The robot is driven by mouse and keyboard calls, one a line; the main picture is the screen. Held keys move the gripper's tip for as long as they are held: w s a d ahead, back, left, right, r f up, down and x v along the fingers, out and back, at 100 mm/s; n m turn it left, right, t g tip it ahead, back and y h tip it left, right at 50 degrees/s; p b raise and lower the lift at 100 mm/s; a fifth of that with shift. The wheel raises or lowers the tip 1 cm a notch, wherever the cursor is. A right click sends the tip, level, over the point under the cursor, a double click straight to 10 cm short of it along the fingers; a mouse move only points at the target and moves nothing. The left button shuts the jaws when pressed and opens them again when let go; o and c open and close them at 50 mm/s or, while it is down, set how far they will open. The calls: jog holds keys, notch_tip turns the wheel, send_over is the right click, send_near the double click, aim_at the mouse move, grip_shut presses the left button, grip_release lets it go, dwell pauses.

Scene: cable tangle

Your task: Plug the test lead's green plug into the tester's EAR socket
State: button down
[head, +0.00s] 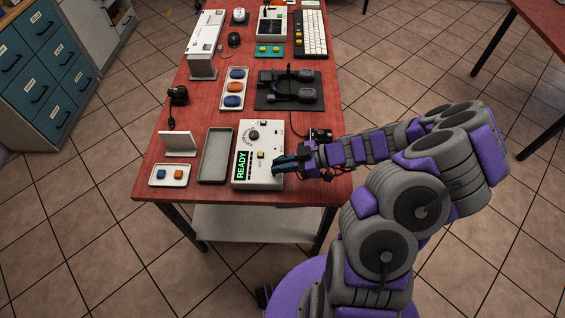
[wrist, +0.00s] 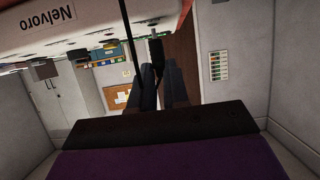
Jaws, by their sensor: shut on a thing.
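The tester (head: 246,172) is a pale box near the table's front edge, with a dial, a yellow button and a green READY display. My gripper (head: 283,162) is at its right front side, low and close to it; I cannot tell whether they touch. In the wrist view, my gripper (wrist: 162,85) has its two dark fingers close together, with a dark plug-like end (wrist: 157,48) at their tips and a black cable beside it. No green shows on it. A pale casing marked Nelvoro (wrist: 52,22) fills the upper left. The EAR socket cannot be made out.
A headset (head: 292,92) lies on a dark mat behind the tester, with a black cable running toward my gripper. A grey tray (head: 215,156) is left of the tester.

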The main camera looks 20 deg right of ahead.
jog(key=shift+f, duration=0.7)
jog(key=c, duration=1)
grip_release()
jog(key=shift+c, duration=0.2)
jog(key=p+v, duration=0.3)
jog(key=v, duration=1.4)
jog(key=shift+d, duration=0.25)
